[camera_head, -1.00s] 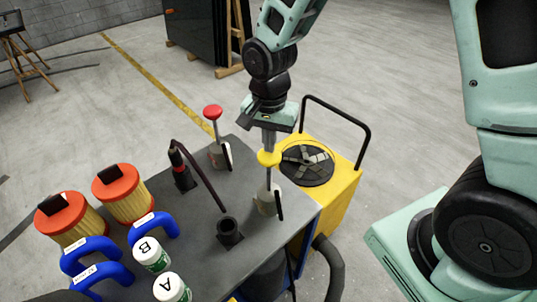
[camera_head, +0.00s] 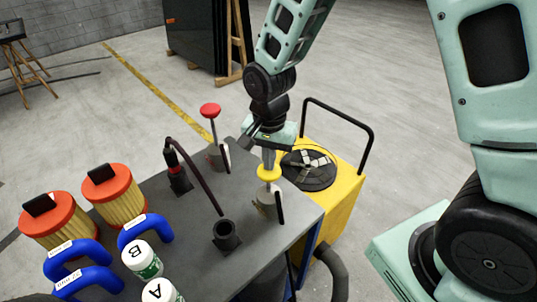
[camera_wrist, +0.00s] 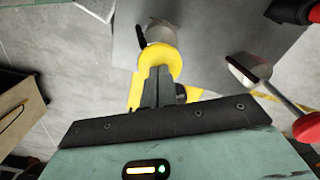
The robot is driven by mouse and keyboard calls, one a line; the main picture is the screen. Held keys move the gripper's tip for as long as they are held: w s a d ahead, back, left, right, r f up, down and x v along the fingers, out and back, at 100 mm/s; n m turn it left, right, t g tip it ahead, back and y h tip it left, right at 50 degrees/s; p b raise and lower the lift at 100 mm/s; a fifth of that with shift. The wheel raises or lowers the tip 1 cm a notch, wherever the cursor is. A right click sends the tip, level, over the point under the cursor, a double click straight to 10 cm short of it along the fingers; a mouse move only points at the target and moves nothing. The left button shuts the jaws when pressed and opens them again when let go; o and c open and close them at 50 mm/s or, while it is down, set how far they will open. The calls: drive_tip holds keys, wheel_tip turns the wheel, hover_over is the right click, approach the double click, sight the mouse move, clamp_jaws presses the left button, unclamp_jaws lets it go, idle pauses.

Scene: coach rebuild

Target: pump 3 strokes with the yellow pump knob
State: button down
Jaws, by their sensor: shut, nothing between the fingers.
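The yellow pump knob (camera_head: 269,173) sits low, just above its grey pump body (camera_head: 266,204) near the right edge of the dark table; little of its rod shows. My gripper (camera_head: 268,160) points down with its shut fingertips at the top of the knob, seemingly touching it. In the wrist view, the shut fingers (camera_wrist: 158,85) overlap the near part of the yellow knob (camera_wrist: 160,58), with the grey body beyond it. Nothing is held between the fingers.
A red-knobbed pump (camera_head: 210,111) stands behind and left, its rod raised. Orange-capped filters (camera_head: 113,195), blue handles (camera_head: 146,231) and jars (camera_head: 142,260) fill the table's left. A yellow cart (camera_head: 345,190) with a black rail stands right.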

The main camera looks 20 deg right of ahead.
drive_tip(key=shift+s+f+b, duration=0.1)
drive_tip(key=shift+f+b, duration=1.2)
drive_tip(key=shift+f, duration=0.8)
drive_tip(key=shift+r, duration=0.2)
wheel_tip(320, 180, up, 11)
drive_tip(key=p, duration=0.9)
drive_tip(key=shift+r+p, duration=0.2)
drive_tip(key=shift+p, duration=0.1)
drive_tip(key=shift+f, duration=0.1)
drive_tip(key=shift+f+b, duration=4.25)
drive_tip(key=shift+f, duration=1.6)
wheel_tip(320, 180, up, 12)
drive_tip(key=p, duration=1)
